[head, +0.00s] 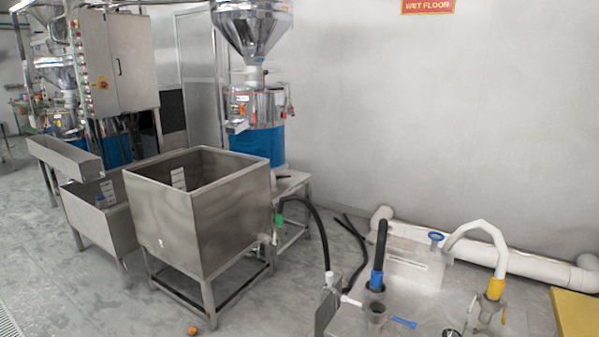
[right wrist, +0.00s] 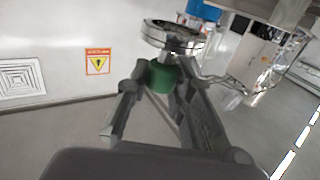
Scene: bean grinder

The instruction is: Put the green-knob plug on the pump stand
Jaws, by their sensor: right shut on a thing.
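In the right wrist view, the green-knob plug is between the fingers of my right gripper (right wrist: 159,84). Its green knob (right wrist: 161,76) sits between the grey fingertips, and a round shiny metal disc (right wrist: 172,36) shows beyond it. My right gripper is shut on the knob. Neither gripper shows in the head view. What looks like the pump stand (head: 346,321), a pale unit with hoses, is at the lower right of the head view. A black hose with a blue collar (head: 377,279) and a white hose with a yellow collar (head: 495,288) rise from it.
A steel tank (head: 205,222) on legs stands left of the stand, with a black hose (head: 319,228) near it. A blue grinder (head: 262,125) is behind. A white pipe (head: 530,267) runs along the wall. A yellow surface (head: 577,313) is at the right edge.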

